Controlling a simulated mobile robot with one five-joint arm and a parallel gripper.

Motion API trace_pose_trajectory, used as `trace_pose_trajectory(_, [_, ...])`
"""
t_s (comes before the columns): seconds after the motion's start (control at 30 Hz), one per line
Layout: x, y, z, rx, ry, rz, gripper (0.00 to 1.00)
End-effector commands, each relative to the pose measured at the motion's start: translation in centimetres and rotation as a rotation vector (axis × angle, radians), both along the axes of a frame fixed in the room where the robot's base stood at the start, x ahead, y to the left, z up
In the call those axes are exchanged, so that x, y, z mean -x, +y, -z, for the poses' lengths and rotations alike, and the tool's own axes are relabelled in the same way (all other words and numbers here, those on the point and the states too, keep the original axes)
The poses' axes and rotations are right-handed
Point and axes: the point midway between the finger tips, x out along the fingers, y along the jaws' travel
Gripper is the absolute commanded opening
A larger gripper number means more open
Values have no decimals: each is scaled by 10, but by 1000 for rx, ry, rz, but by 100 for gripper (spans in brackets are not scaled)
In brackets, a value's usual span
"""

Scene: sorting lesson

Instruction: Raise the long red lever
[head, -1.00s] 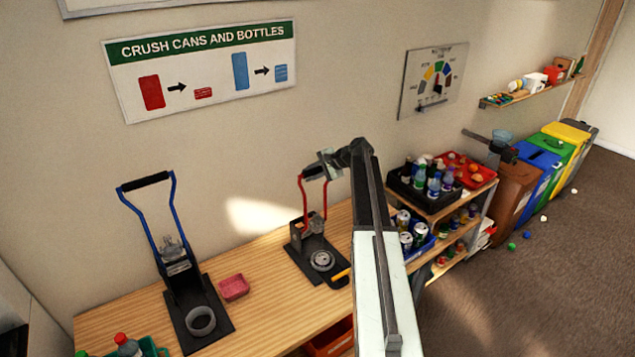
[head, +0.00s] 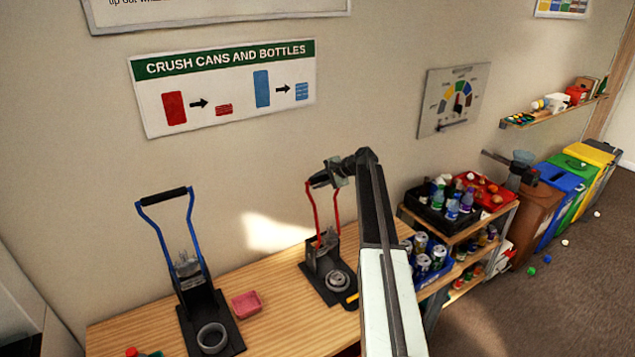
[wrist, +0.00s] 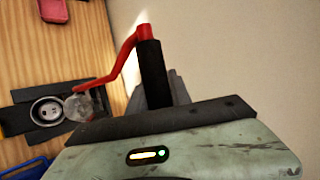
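The long red lever (head: 337,207) belongs to a black crusher (head: 330,263) on the wooden bench. It stands steeply up, its two red arms rising to a black grip. My gripper (head: 328,177) is at the top of this lever. In the wrist view the black grip (wrist: 151,75) runs in between my gripper's fingers (wrist: 160,95), which look closed around it. The red arm (wrist: 121,62) bends away toward the crusher's base. A round metal cup (wrist: 47,111) sits on that base.
A second crusher with a blue lever (head: 151,222) stands at the left, with a pink tray (head: 246,304) between them. A shelf cart (head: 478,236) with cans and bottles is close right of my arm. The wall is close behind.

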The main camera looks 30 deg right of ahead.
Motion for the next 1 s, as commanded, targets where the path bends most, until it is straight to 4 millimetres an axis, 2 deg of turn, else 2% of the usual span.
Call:
trace_pose_trajectory(0.03, [1, -1, 3, 7, 7, -2, 36])
trace_pose_trajectory(0.07, [1, -1, 3, 7, 7, -3, 44])
trace_pose_trajectory(0.1, [1, 0, 3, 6, 6, -2, 46])
trace_pose_trajectory(0.47, [3, 0, -2, 4, 3, -3, 46])
trace_pose_trajectory(0.8, [42, -25, -43, 4, 4, 0, 46])
trace_pose_trajectory(1.0, [52, -31, -48, 4, 4, -5, 46])
